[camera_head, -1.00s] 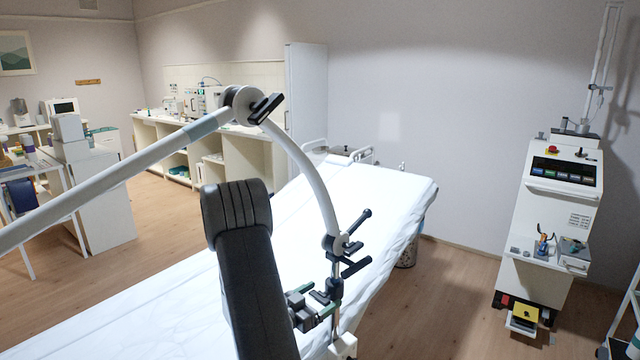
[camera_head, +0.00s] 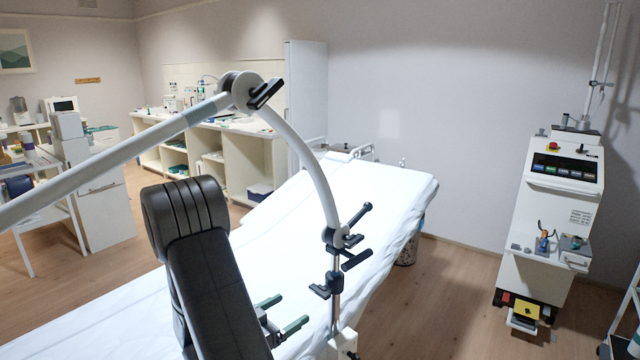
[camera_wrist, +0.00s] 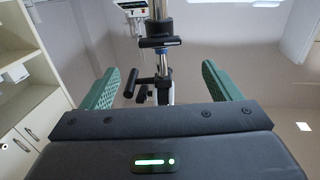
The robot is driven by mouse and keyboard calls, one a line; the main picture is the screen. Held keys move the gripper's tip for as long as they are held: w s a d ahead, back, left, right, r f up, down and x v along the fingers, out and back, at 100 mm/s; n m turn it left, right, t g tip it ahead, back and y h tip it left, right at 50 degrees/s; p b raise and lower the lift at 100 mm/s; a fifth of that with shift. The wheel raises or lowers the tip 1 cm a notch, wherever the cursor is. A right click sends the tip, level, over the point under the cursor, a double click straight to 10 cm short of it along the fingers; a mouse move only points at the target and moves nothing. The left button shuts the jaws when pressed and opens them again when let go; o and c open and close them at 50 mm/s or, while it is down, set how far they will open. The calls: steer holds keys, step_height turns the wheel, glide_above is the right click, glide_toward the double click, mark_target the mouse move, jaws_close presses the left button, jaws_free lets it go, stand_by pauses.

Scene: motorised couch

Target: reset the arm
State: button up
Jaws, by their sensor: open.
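My gripper (camera_head: 282,317) shows in the head view beyond my dark arm link, low over the white couch (camera_head: 290,235). Its two green fingers stand apart with nothing between them. In the wrist view the gripper (camera_wrist: 164,88) is also open, with one green finger at each side. A metal post (camera_head: 336,285) with black clamp handles stands at the couch side, just right of the gripper. In the wrist view the post (camera_wrist: 160,62) shows upright between and beyond the fingers. The fingers do not appear to touch it.
A jointed white overhead arm (camera_head: 120,155) rises from the post and spans to the left. A white console (camera_head: 560,190) stands at the right wall. Shelves (camera_head: 215,150) and a cabinet (camera_head: 305,95) line the back. Open floor (camera_head: 450,285) lies between couch and console.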

mark_target(317, 293)
steer(key=p+x, duration=0.2)
steer(key=x, duration=0.9)
steer(key=shift+w+d+r+p, duration=0.1)
steer(key=shift+w+d+p, duration=0.05)
steer(key=shift+d+p, duration=0.2)
steer(key=shift+a+m+b, duration=0.1)
steer(key=shift+m+b, duration=0.2)
steer(key=shift+m, duration=0.1)
steer(key=shift+a+m, duration=0.1)
steer(key=shift+m, duration=0.7)
steer(key=m, duration=0.6)
steer(key=shift+m, duration=0.4)
steer(key=b+v, duration=0.2)
steer(key=v, duration=1.1)
steer(key=shift+s+b, duration=0.25)
steer(key=shift+b, duration=0.15)
